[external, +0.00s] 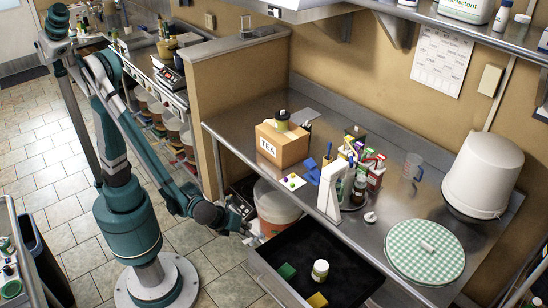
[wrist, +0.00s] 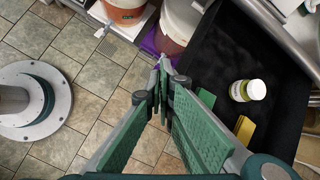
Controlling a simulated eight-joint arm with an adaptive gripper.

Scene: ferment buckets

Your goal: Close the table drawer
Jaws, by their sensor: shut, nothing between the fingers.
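The table drawer (external: 280,279) is pulled out from under the steel table. In it lie a green sponge (external: 286,271), a yellow sponge (external: 317,300) and a small white-lidded jar (external: 320,270). The drawer's black inside (wrist: 237,55) fills the right of the wrist view, with the jar (wrist: 247,90) and the yellow sponge (wrist: 244,130) in it. My gripper (external: 250,238) is at the drawer's left front corner in the external view. In the wrist view my gripper (wrist: 163,72) is shut and empty, its fingertips beside the drawer's edge. I cannot tell whether they touch it.
The tabletop (external: 240,118) holds a TEA box (external: 282,145), bottles, a white bucket (external: 483,175) and a green checked cloth round (external: 424,250). Tiled floor (external: 225,268) is clear left of the drawer.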

